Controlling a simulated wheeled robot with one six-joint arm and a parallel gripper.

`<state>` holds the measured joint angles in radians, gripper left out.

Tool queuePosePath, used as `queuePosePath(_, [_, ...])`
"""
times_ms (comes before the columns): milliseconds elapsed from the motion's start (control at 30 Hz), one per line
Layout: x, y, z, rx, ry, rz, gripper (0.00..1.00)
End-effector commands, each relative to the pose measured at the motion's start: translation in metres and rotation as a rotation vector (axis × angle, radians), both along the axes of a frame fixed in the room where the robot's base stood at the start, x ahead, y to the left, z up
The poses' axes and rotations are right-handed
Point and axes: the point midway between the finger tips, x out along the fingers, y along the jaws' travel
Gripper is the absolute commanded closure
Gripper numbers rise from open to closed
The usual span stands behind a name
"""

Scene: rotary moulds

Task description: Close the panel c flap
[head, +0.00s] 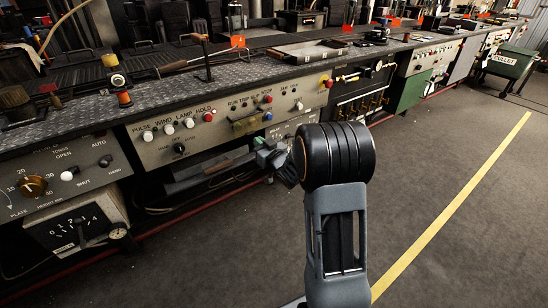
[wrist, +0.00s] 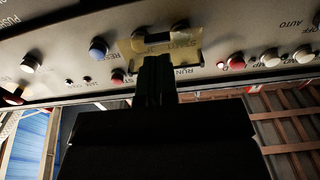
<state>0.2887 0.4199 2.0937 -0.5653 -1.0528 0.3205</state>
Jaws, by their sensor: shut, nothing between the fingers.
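My gripper (head: 267,154) is just below the flap in the head view. In the wrist view my gripper (wrist: 155,60) is shut and empty, its fingertips overlapping the flap's lower middle. I cannot tell whether they touch it.
A blue button (wrist: 98,47) and a red button (wrist: 237,61) flank the flap in the wrist view. An open bay with dark bars (head: 205,175) lies below the panel. The grey floor (head: 430,180) to the right is clear.

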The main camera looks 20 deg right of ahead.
Motion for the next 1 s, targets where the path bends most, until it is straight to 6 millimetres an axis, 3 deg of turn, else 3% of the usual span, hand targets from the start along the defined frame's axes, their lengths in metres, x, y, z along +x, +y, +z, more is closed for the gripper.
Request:
queuePosePath(200, [-0.045, -0.007, 0.002, 0.000, 0.001, 0.002, 1.00])
queuePosePath(400, [-0.077, -0.011, 0.001, 0.001, 0.001, 0.007, 1.00])
queuePosePath(767, [-0.099, -0.017, 0.001, -0.002, 0.003, 0.005, 1.00])
queuePosePath(867, [-0.098, -0.016, 0.013, -0.018, 0.023, -0.009, 1.00])
queuePosePath(1000, [-0.096, -0.015, 0.055, -0.077, 0.127, -0.079, 1.00])
